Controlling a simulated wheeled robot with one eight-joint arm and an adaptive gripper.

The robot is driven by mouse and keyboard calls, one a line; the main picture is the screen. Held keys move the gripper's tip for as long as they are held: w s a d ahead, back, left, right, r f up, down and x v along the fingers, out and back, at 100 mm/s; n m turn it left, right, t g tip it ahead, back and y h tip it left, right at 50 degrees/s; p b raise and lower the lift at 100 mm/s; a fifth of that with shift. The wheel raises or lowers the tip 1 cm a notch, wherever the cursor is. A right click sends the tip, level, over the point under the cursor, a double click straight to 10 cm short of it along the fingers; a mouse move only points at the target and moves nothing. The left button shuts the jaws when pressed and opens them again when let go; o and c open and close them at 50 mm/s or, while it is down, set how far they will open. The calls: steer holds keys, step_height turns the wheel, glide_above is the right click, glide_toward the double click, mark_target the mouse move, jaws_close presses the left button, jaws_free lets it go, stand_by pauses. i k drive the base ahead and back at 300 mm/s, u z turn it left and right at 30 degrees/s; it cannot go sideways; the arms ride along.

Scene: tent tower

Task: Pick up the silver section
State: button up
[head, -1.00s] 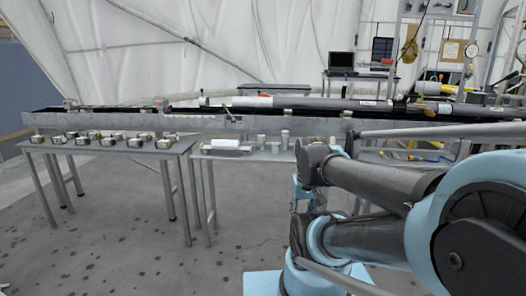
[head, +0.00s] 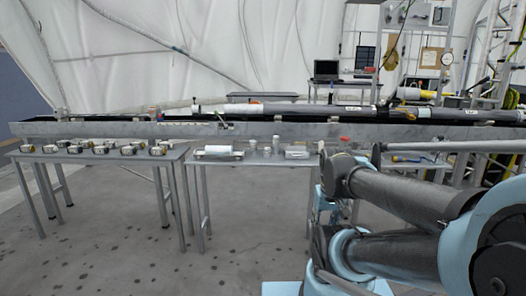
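A short silver-grey piece (head: 297,152) lies at the right part of the small grey table; it looks like the silver section, but it is too small to be sure. A white cylinder (head: 218,151) lies on its side at the table's left, in a grey holder. Several small pale cylinders stand between them, one of them here (head: 267,150). My dark grey and light blue arm fills the lower right, to the right of these things and nearer to me. I cannot make out my gripper's fingers; nothing is seen held.
A long metal trough (head: 120,130) with dark tubes (head: 345,109) runs behind the tables. A longer table (head: 90,157) with several small fittings stands at left. A laptop (head: 326,68) sits farther back. The grey floor (head: 140,250) in front is clear.

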mark_target(253, 143)
steer(key=i, duration=1)
